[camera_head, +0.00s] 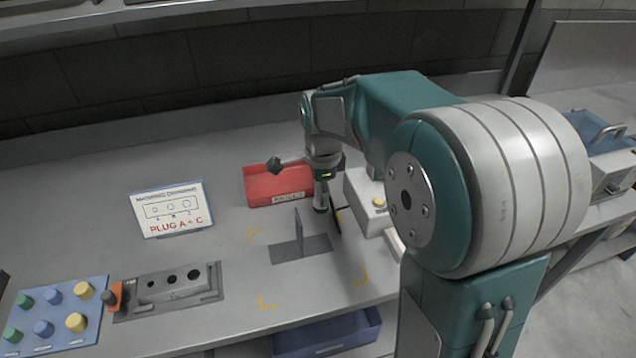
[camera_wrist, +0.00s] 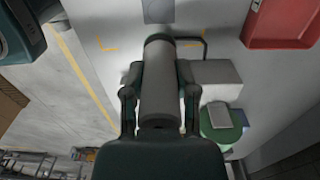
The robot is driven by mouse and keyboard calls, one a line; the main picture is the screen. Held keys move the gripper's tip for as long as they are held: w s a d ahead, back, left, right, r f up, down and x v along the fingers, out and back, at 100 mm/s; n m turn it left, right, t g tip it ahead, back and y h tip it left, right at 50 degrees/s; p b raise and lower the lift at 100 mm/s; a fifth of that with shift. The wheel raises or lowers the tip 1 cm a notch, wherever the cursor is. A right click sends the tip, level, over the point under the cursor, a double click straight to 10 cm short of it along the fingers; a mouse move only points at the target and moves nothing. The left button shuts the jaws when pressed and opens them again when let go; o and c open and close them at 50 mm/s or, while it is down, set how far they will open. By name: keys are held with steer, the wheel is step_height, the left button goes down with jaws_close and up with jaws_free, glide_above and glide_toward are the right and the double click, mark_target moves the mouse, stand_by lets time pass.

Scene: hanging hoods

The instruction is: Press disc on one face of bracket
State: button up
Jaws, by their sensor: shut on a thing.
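The bracket (camera_head: 299,228) is a grey plate standing upright on a flat dark base, inside yellow corner marks on the bench. Part of a grey plate, likely its base (camera_wrist: 158,10), shows at the top of the wrist view. My gripper (camera_head: 321,190) is just right of and behind the upright plate, pointing down, apart from it as far as I can see. In the wrist view my gripper (camera_wrist: 158,88) is shut on a grey cylinder (camera_wrist: 160,65), whose far end points toward the bracket. I cannot make out a separate disc.
A red tray (camera_head: 265,188) lies behind the bracket. A pale box with a yellow button (camera_head: 378,203) stands close on the right. A sign (camera_head: 170,210), a block with holes (camera_head: 172,283) and a blue board of knobs (camera_head: 55,312) are left. Bench between is clear.

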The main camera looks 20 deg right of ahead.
mark_target(324, 210)
steer(key=shift+d+f, duration=0.25)
steer(key=shift+f, duration=0.85)
steer(key=shift+a+f, duration=0.1)
steer(key=shift+f, duration=5)
steer(key=shift+s+f, duration=0.1)
steer(key=shift+r, duration=3.5)
